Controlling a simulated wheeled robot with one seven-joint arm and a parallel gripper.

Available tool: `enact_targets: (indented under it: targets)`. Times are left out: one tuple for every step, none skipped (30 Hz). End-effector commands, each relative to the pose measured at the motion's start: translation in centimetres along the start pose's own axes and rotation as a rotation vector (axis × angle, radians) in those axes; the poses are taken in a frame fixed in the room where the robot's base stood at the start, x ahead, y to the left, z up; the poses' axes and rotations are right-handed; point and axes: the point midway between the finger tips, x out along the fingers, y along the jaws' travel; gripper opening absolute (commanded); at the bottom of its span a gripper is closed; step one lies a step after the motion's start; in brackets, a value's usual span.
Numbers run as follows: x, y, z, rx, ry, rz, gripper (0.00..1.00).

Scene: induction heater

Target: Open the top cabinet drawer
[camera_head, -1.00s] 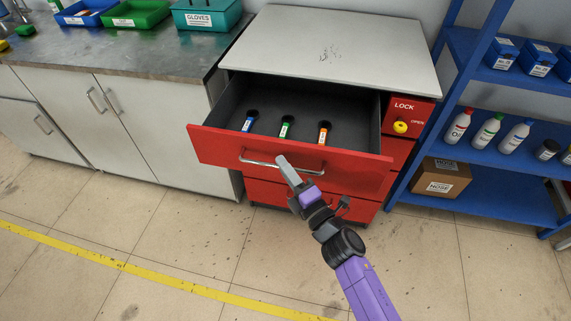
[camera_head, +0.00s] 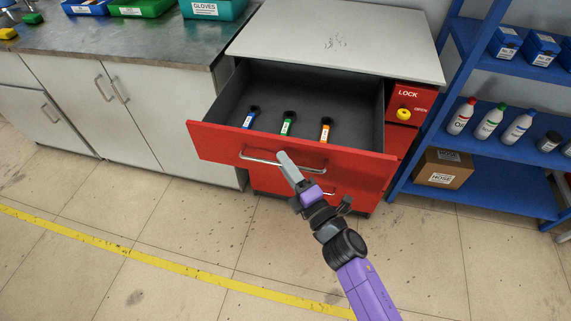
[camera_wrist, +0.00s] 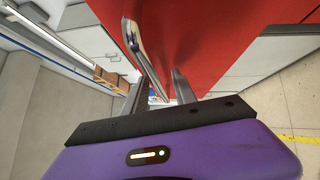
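The red top drawer (camera_head: 292,156) of the cabinet is pulled well out, its dark grey inside showing. Three small dark-topped items with blue (camera_head: 248,120), green (camera_head: 287,124) and orange (camera_head: 325,130) labels stand in it. The silver bar handle (camera_head: 258,158) runs along its front. My gripper (camera_head: 284,156) is at the handle's middle. In the wrist view my gripper (camera_wrist: 158,78) has its two grey fingers apart, with the handle (camera_wrist: 144,48) running between them. Whether either finger touches the bar is unclear.
The cabinet's white top (camera_head: 340,40) is behind the drawer, with a LOCK panel and yellow knob (camera_head: 404,114) at right. A blue shelf (camera_head: 480,155) with bottles and a box stands right. A grey-topped counter (camera_head: 110,50) stands left. The floor (camera_head: 190,215) in front is open.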

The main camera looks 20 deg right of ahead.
Motion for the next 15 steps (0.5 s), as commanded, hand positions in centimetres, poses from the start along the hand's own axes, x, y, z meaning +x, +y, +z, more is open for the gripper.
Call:
enact_targets:
  targets:
    - [0.0, 0.1, 0.0, 0.000, 0.000, 0.001, 0.33]
    - [0.0, 0.1, 0.0, 0.000, 0.000, 0.002, 0.33]
    - [0.1, 0.1, 0.0, 0.000, 0.000, 0.002, 0.33]
    - [0.1, 0.1, 0.0, 0.000, 0.000, 0.002, 0.33]
    - [0.1, 0.1, 0.0, 0.000, 0.000, 0.002, 0.33]
    - [0.1, 0.1, 0.0, 0.000, 0.000, 0.003, 0.33]
    - [0.1, 0.1, 0.0, 0.000, 0.001, 0.003, 0.33]
    - [0.0, 0.1, 0.0, 0.000, 0.001, 0.003, 0.33]
    - [-0.1, 0.1, 0.0, 0.000, 0.001, 0.002, 0.33]
    - [-0.3, 0.1, 0.0, 0.000, 0.001, 0.002, 0.33]
    - [-0.6, 0.0, 0.0, 0.000, 0.001, 0.002, 0.33]
    - [-1.0, 0.0, 0.0, 0.000, 0.001, 0.001, 0.33]
    - [-1.4, 0.0, -0.1, 0.000, 0.001, 0.001, 0.33]
    - [-1.9, 0.0, -0.1, 0.000, 0.000, 0.001, 0.33]
    - [-2.5, -0.1, -0.1, 0.000, 0.000, 0.000, 0.33]
